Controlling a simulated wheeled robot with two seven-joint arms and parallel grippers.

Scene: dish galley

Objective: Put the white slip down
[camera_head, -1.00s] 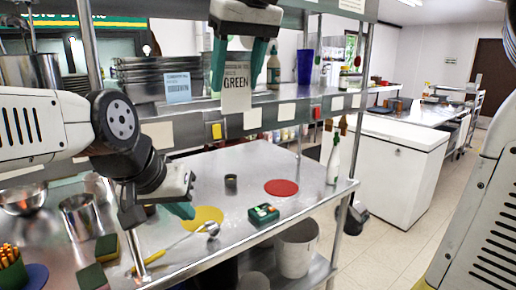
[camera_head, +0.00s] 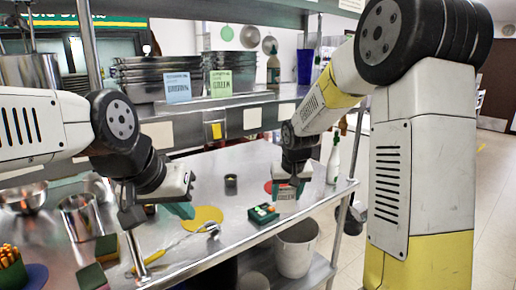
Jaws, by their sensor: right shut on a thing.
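The white slip (camera_head: 286,194) is a small card with dark print. My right gripper (camera_head: 290,183) is shut on it and holds it low over the right part of the steel table, in front of the red disc (camera_head: 268,187). I cannot tell whether the slip touches the table. My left gripper (camera_head: 180,208) is low over the table at the left, near the yellow disc (camera_head: 203,217). Its finger gap is not clear.
A green and dark box (camera_head: 263,214) lies left of the slip. A white bottle (camera_head: 333,160) stands to its right. A dish brush (camera_head: 165,252), small dark cup (camera_head: 231,183) and steel pot (camera_head: 79,217) share the table. Blue (camera_head: 178,87) and green (camera_head: 220,83) cards stand on the shelf.

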